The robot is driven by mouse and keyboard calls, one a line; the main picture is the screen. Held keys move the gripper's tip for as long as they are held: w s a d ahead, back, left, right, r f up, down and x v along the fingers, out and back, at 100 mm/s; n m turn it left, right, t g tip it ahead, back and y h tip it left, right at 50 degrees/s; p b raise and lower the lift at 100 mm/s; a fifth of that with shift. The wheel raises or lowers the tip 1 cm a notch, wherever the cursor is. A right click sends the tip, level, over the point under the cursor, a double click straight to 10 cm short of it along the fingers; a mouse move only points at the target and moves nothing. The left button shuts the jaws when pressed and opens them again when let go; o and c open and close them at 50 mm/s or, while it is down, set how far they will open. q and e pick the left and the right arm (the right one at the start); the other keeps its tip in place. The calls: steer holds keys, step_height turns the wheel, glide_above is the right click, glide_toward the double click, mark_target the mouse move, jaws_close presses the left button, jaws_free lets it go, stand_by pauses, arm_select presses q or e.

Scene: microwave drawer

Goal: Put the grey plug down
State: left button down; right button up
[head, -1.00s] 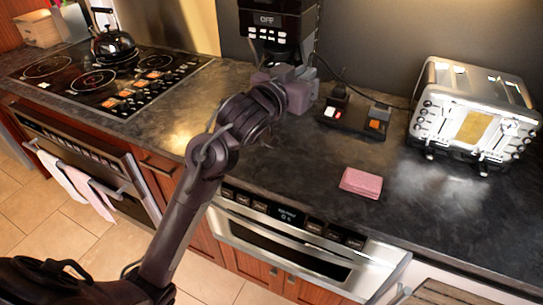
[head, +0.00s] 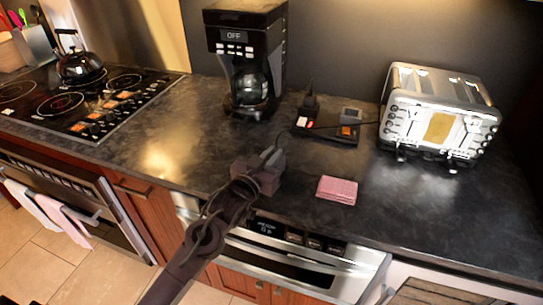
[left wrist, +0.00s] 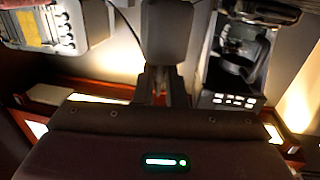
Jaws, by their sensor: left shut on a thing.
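My left gripper (head: 268,160) is shut on the grey plug (head: 273,152), near the front edge of the dark counter (head: 400,210). In the head view the plug is small and partly hidden by the jaws. A thin dark cord runs from it past the power strip toward the toaster. In the left wrist view the plug (left wrist: 167,30) is a grey block beyond the finger ends (left wrist: 165,85). I cannot tell whether the plug touches the counter. My right gripper is not in view.
A power strip (head: 325,128) with a black plug (head: 310,104) lies behind the gripper. A coffee maker (head: 245,60) stands at the back, a silver toaster (head: 438,115) at the right. Counter left of the gripper is clear.

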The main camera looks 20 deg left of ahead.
arm_select(q)
steer(key=shift+f, duration=0.25)
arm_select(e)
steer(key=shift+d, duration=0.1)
arm_select(q)
steer(key=shift+f, duration=0.15)
steer(key=c, duration=1.5)
jaws_free()
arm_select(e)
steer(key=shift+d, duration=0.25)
